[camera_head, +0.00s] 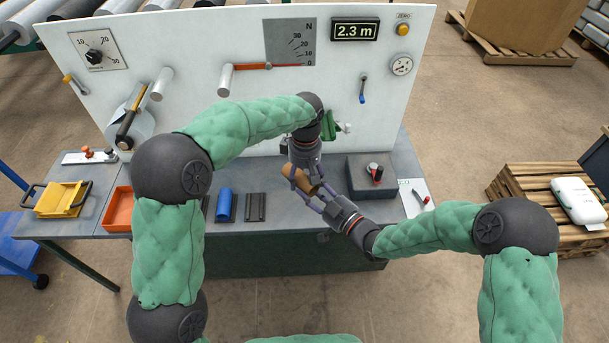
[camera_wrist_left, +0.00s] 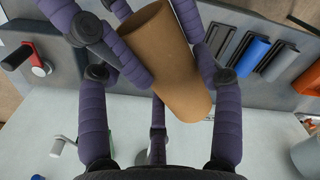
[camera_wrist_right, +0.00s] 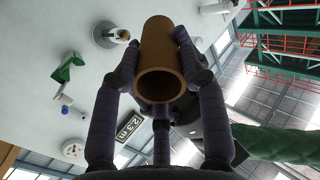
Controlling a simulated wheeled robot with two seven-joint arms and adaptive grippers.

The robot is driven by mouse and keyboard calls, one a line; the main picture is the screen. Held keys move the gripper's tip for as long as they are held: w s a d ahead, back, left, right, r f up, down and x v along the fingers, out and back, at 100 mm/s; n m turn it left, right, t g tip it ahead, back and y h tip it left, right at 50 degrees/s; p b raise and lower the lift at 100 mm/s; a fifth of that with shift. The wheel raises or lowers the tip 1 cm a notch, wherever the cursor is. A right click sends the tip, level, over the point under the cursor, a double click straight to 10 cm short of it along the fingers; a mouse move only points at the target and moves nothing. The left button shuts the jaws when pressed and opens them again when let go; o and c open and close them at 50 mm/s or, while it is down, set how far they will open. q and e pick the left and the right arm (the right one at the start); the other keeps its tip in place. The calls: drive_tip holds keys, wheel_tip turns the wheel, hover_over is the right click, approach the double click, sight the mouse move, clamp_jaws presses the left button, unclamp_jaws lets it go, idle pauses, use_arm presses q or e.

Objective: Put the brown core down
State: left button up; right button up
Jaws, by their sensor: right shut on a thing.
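The brown core (camera_head: 305,187), a hollow tube, is held tilted in the air over the front of the workbench, in the middle of the head view. My right gripper (camera_head: 317,193) is shut on it from the lower right; the right wrist view shows the core's open end (camera_wrist_right: 161,84) between the fingers. My left gripper (camera_head: 303,178) reaches down from above, its fingers spread on either side of the core (camera_wrist_left: 165,60). It looks open; whether its fingertips touch the core is hard to tell.
Blue (camera_head: 225,205) and dark (camera_head: 255,207) blocks lie on the bench left of the grippers, beside an orange tray (camera_head: 118,210). A dark grey box (camera_head: 372,175) stands to the right. The white panel (camera_head: 200,60) rises behind, with posts and a green part (camera_head: 329,126).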

drive_tip(key=o, duration=1.2)
drive_tip(key=shift+s+a, duration=0.1)
drive_tip(key=shift+a, duration=0.05)
drive_tip(key=shift+o, duration=0.2)
drive_tip(key=v, duration=1.2)
wheel_tip(320, 180, down, 18)
drive_tip(key=m+g+h, duration=0.6)
drive_tip(key=m, duration=0.1)
drive_tip(key=s+a+f+m+g+h, duration=0.1)
drive_tip(key=s+a+f+m+g, duration=0.1)
drive_tip(key=s+f+g, duration=0.5)
drive_tip(key=s+f+m, duration=0.1)
drive_tip(key=s+f, duration=0.4)
drive_tip(key=shift+s+a+h, duration=0.2)
drive_tip(key=shift+a+h, duration=0.1)
